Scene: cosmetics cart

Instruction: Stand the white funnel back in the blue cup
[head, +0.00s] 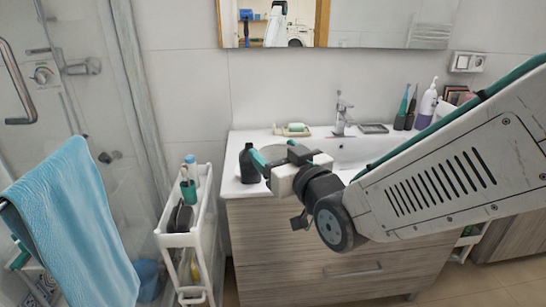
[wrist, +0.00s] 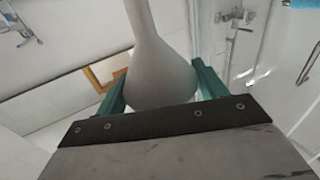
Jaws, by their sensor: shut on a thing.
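The white funnel (wrist: 160,70) fills the middle of the wrist view, its wide end near my gripper and its narrow neck reaching to the top edge. My gripper (head: 270,156) is shut on it, with a teal finger on each side in the wrist view (wrist: 160,88). In the head view my gripper is above the front left of the sink counter, and the funnel is hard to make out. A small teal-blue cup (head: 188,191), apparently the blue cup, stands on top of the white cart, left of and apart from my gripper.
The white cart (head: 176,240) also carries a blue-capped bottle (head: 191,164) and dark items. A black bottle (head: 249,164) stands on the counter (head: 238,188) beside my gripper. A blue towel (head: 75,225) hangs at the left, with a blue bucket (head: 148,279) on the floor.

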